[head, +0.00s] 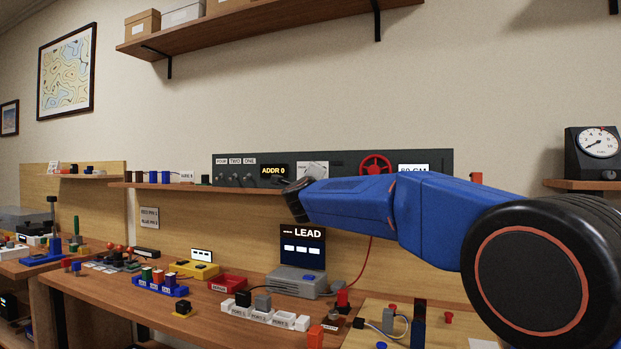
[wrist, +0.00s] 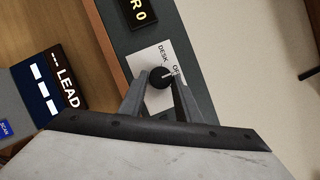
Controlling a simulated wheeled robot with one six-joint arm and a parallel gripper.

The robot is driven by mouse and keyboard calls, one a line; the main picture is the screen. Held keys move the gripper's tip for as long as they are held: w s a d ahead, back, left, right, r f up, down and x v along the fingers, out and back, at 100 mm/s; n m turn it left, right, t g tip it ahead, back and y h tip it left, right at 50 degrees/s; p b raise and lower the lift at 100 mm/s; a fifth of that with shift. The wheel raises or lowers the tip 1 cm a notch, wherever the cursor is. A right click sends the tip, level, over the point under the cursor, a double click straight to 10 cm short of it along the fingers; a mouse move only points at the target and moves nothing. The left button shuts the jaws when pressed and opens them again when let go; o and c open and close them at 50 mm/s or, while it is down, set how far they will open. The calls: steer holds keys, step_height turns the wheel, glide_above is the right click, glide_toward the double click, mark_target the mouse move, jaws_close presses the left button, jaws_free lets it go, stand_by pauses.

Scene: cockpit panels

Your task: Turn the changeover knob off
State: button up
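The changeover knob (wrist: 160,77) is a small round black knob with a light pointer mark on a white plate (wrist: 143,62). The plate is lettered DESK and, partly covered, OF. The mark points to the right, toward the OF lettering. My gripper (wrist: 160,85) has one grey finger on each side of the knob, very close to it; I cannot tell whether both press on it. In the head view my gripper (head: 306,182) is at the dark panel, just below the white plate (head: 312,168), and the knob is not clear there.
The dark panel (head: 340,160) also carries an ADDR 0 display (head: 274,171) left of the plate and a red handwheel (head: 376,164) to its right. A LEAD screen (head: 302,246) stands below my arm. Several blocks and boxes crowd the bench.

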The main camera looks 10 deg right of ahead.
steer(key=shift+o, duration=1.4)
steer(key=shift+s, duration=0.1)
steer(key=v, duration=1.7)
steer(key=shift+s+a, duration=0.1)
